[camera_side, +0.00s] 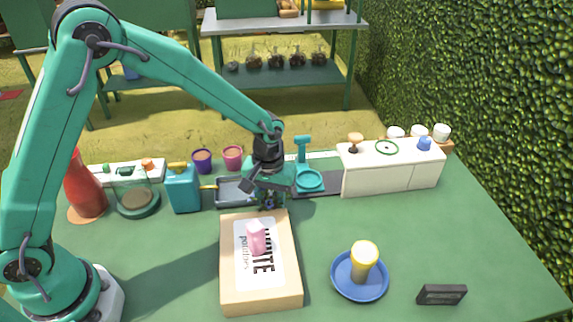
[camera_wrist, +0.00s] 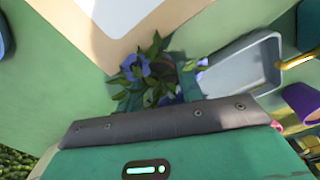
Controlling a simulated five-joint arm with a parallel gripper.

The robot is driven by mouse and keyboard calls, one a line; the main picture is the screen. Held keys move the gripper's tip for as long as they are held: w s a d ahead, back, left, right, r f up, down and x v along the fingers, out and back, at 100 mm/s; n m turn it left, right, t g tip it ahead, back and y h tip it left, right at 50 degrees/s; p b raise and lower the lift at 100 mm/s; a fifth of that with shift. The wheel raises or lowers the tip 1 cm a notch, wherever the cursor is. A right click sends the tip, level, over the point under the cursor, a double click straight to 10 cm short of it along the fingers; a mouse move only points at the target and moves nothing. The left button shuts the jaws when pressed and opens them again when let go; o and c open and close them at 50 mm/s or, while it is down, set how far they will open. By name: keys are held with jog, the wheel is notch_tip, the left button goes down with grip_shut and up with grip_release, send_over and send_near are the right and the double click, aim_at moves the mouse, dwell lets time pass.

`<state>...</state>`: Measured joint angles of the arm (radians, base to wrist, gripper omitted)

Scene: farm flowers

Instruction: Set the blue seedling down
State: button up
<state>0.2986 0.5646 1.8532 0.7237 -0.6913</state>
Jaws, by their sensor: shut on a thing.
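The blue seedling shows in the wrist view, with blue-violet flowers (camera_wrist: 134,68) and green leaves around a partly hidden brownish pot (camera_wrist: 167,66). My gripper (camera_wrist: 160,92) is shut on it. In the side view my gripper (camera_side: 268,200) points down, low over the green table, just behind the far edge of the cardboard box. There the seedling is mostly hidden by the jaws and shows only as a small dark patch. I cannot tell whether its base touches the table.
The labelled cardboard box (camera_side: 232,296), with a pink item (camera_side: 257,238) on top, stands in front of my gripper. A grey tray (camera_side: 235,190) is close left, a teal bottle (camera_side: 183,190) farther left. Table between plate and white counter (camera_side: 390,178) is clear.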

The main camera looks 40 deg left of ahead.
jog(key=shift+r, duration=5.05)
jog(key=shift+a+r, duration=0.25)
jog(key=shift+a, duration=0.3)
jog(key=s+a+r+m, duration=0.1)
jog(key=a+r+m, duration=0.1)
jog(key=a, duration=0.4)
jog(key=s+a+r+m, duration=0.2)
jog(key=a+r, duration=0.2)
jog(key=a, duration=0.2)
jog(key=shift+r, duration=0.15)
jog(key=n, duration=0.4)
send_over(270, 193)
notch_tip(270, 193, down, 7)
jog(key=shift+r, duration=0.2)
jog(key=shift+f, duration=5)
